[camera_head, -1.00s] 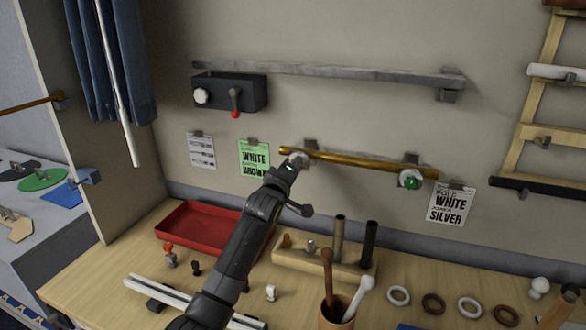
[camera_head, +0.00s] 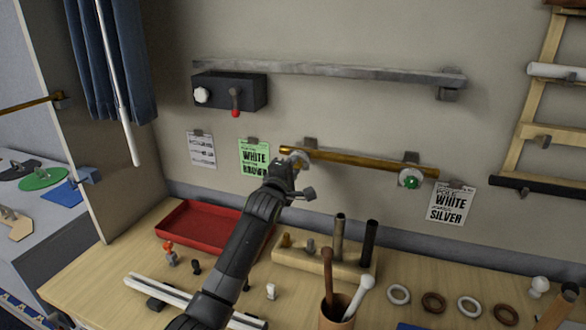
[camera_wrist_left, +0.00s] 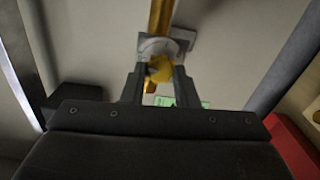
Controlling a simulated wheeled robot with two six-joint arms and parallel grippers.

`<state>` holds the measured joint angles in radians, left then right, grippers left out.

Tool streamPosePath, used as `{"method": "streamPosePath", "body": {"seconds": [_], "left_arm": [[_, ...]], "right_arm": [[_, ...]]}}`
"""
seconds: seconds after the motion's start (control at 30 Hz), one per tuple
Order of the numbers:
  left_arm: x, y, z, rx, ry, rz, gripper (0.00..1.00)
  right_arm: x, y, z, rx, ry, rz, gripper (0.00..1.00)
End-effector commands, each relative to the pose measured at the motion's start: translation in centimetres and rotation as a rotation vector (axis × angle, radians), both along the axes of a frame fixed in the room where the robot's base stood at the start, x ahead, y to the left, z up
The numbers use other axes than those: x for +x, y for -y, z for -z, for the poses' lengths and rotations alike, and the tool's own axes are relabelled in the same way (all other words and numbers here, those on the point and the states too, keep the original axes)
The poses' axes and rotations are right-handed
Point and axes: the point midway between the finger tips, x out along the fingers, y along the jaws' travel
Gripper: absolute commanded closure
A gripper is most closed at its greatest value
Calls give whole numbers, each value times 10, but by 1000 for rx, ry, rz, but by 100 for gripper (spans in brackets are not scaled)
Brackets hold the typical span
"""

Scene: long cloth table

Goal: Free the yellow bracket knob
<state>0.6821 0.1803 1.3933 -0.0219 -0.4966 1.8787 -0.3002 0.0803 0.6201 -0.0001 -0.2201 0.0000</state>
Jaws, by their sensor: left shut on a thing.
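The yellow bracket knob (camera_wrist_left: 160,68) shows in the left wrist view between the two fingers of my left gripper (camera_wrist_left: 158,84), in front of its pale bracket plate. In the head view my left gripper (camera_head: 292,168) reaches up to the left end of the brass pole (camera_head: 355,161), shut on the knob, which is mostly hidden there. The pole rests level across its brackets on the wall. The right bracket has a green knob (camera_head: 411,182). My right gripper is not in view.
Above is a grey shelf bar (camera_head: 330,72) and a dark box (camera_head: 228,92) with a red-tipped lever. Below, the table holds a red tray (camera_head: 200,226), a wooden peg block (camera_head: 290,258), a cup with tools and several rings. Wall cards hang beside the brackets.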

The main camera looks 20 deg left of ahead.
Motion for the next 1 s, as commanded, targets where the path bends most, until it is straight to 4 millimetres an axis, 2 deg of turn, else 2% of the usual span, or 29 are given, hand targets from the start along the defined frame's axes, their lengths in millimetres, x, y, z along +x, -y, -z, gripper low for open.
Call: {"method": "streamPosePath", "body": {"seconds": [0.37, 0.4, 0.53, 0.87, 1.0], "left_arm": [[0, 0, 0, -3, -1, 0, 96], [0, 0, 0, -3, -1, 0, 68], [0, 0, 0, -2, -1, 0, 51], [-1, 0, 1, -2, 0, 0, 51], [-9, 0, 1, -2, 1, 0, 51]], "right_arm": [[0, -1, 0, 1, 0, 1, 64], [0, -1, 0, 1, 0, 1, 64], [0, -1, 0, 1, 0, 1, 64], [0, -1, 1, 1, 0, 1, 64], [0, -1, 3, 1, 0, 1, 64]]}}
